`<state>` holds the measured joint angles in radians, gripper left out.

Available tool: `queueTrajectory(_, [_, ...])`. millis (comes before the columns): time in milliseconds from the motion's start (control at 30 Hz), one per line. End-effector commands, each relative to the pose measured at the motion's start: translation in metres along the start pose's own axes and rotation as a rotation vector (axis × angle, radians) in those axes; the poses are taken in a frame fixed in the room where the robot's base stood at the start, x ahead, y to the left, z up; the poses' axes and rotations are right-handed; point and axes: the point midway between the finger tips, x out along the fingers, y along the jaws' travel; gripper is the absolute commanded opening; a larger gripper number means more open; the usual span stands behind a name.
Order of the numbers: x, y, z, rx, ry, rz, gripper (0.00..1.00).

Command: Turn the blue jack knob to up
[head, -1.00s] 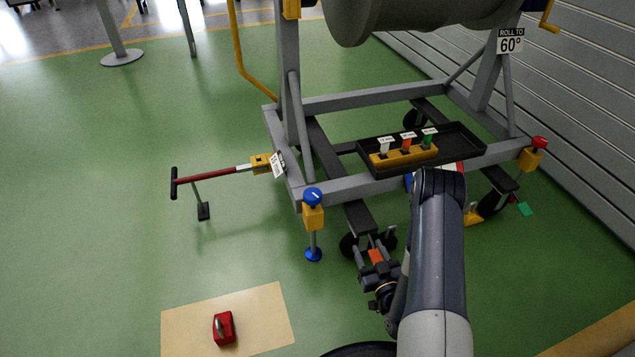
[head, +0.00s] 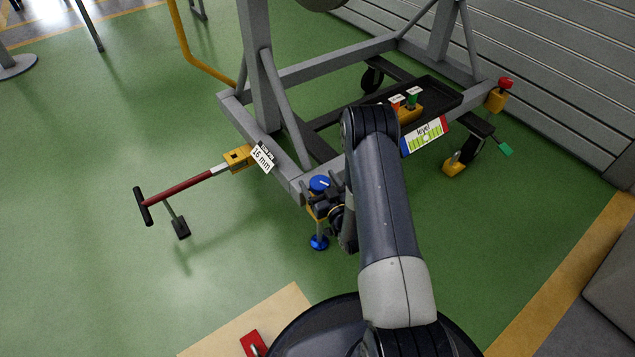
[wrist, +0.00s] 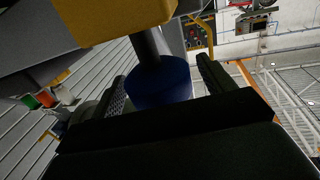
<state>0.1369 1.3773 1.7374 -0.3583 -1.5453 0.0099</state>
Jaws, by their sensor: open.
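The blue jack knob (head: 320,184) tops a yellow jack block (head: 316,207) at the stand's near corner, with a blue foot (head: 319,242) below on the floor. My gripper (head: 327,188) is at the knob, partly hidden by my own arm. The wrist view, which looks upside down, shows the blue knob (wrist: 160,84) on a grey stem between my open fingers (wrist: 160,72). I cannot tell whether either finger touches it. A light mark shows on the knob's top in the head view, but its direction is too small to read surely.
A red tow bar (head: 182,192) with a 16 mm tag (head: 262,157) sticks out left. A black tray (head: 440,92) and a level card (head: 424,135) are to the right. A red-topped jack (head: 499,93) stands farther right. Green floor at left is open.

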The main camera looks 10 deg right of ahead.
Motion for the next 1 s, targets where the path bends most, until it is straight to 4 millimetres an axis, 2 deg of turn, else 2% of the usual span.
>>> queueTrajectory(133, [0.0107, -0.0002, -0.0003, -0.001, 0.002, -0.001, 0.77])
queueTrajectory(433, [0.0125, -0.0001, -0.0008, 0.0, 0.0, 0.0, 0.77])
queueTrajectory(1000, [0.0121, -0.0002, -0.0005, 0.0, 0.0, 0.0, 0.33])
